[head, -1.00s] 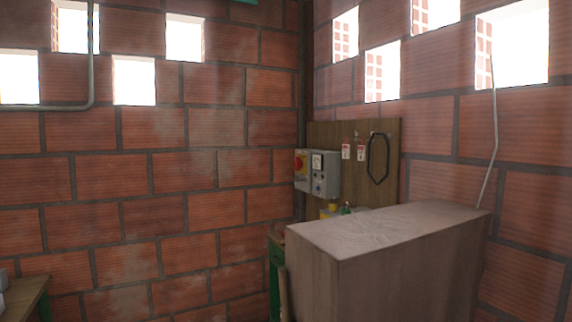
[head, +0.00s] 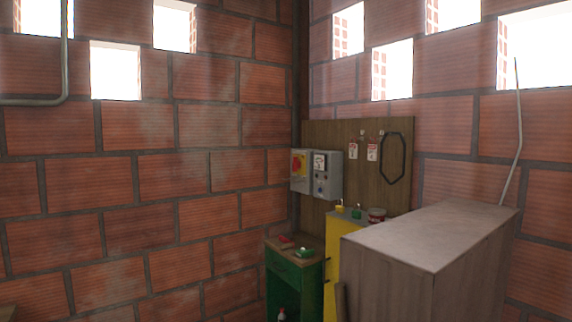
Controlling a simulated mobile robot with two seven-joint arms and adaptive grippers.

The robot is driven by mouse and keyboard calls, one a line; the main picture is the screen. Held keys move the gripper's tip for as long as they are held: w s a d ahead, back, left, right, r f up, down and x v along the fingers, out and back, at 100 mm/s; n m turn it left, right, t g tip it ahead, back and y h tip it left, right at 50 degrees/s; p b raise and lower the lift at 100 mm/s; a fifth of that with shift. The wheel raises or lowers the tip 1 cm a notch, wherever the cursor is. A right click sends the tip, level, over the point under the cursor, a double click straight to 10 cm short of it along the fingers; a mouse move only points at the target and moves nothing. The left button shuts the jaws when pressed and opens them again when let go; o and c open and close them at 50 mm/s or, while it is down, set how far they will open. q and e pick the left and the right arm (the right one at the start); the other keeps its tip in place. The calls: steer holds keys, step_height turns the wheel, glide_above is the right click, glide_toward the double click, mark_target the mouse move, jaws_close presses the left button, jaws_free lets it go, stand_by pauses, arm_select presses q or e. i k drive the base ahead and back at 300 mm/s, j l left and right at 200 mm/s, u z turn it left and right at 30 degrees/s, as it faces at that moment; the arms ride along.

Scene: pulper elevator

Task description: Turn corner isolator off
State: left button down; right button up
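The corner isolator (head: 299,165) is a grey box with a red rotary handle on a yellow plate, mounted in the corner at the left end of a wooden board (head: 340,135). A grey control box (head: 321,175) with a dial gauge and small knobs sits directly to its right. The angle of the red handle is too small to tell. Neither of my grippers is in view.
A large grey-brown box (head: 430,240) stands at front right. Behind it are a yellow cabinet (head: 345,235) with small items on top and a green cabinet (head: 293,268) below the isolator. Tags (head: 372,150) and a dark loop (head: 393,158) hang on the board. The left brick wall (head: 150,200) is bare.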

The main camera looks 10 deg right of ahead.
mark_target(296, 163)
steer(key=i+j+z, duration=0.1)
steer(key=i+j, duration=0.7)
steer(key=j, duration=0.2)
steer(key=z, duration=0.05)
